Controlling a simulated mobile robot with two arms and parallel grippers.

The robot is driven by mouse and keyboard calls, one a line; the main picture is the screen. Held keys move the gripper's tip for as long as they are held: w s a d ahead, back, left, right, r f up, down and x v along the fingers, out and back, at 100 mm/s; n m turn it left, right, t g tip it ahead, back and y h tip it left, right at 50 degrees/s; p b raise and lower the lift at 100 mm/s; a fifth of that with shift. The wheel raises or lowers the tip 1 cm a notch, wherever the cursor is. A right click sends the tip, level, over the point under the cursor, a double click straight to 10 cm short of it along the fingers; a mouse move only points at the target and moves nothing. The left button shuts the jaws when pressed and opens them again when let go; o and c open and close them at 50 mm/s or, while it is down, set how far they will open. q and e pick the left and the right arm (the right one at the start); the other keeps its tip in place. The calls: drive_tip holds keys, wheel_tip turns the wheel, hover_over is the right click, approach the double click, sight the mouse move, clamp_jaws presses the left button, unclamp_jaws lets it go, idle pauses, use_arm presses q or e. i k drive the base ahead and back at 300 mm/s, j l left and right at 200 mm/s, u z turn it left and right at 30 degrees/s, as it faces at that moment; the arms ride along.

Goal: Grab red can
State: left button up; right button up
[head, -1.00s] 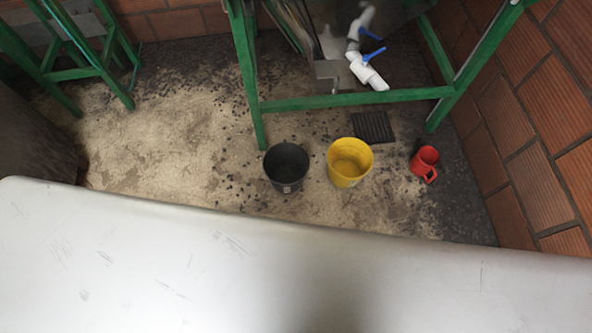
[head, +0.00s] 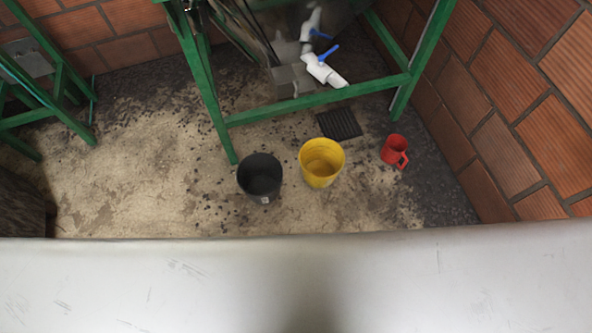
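The red can (head: 393,149) stands on the dark, dirty floor at the right, near the brick wall. It looks like a mug with a handle on its lower right side. It is in full view and nothing touches it. Neither of my grippers shows in the head view.
A yellow bucket (head: 321,163) and a black bucket (head: 259,176) stand left of the can. A dark floor grate (head: 339,124) lies behind them. A green metal frame (head: 310,101) with white pipes (head: 324,70) stands behind. A brick wall (head: 500,140) closes the right. A pale surface (head: 130,285) fills the foreground.

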sight(395, 147)
drive_tip(key=z, duration=1.1)
